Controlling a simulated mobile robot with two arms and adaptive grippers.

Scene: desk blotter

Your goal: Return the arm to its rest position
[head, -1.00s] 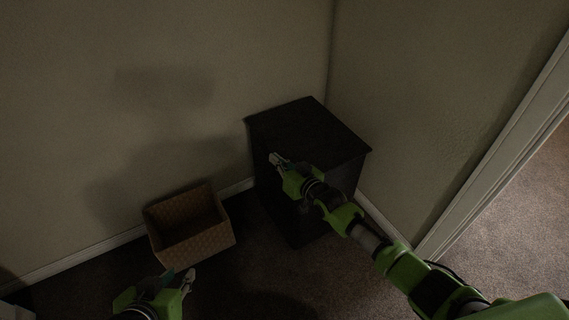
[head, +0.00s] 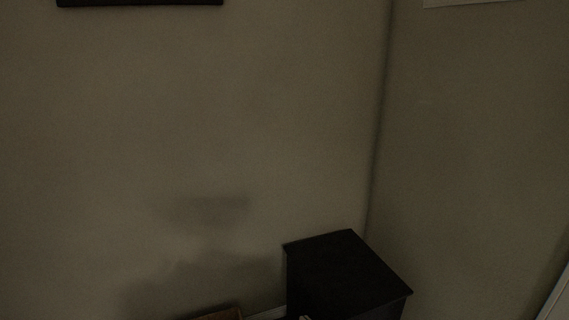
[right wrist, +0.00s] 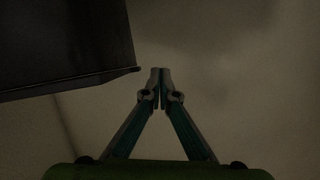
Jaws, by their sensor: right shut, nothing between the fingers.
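My right gripper (right wrist: 158,76) shows in the right wrist view with its two fingertips together and nothing between them. It is close to the edge of a dark cabinet (right wrist: 65,48), which fills the upper left of that view; a gap shows between them. In the head view only a small pale tip of this gripper shows at the bottom edge, in front of the cabinet (head: 345,272). The rest of my right arm is out of the head view. My left gripper is in neither current view.
Bare walls (head: 250,130) meet in a corner behind the cabinet. A dark-framed item (head: 140,2) hangs at the top left.

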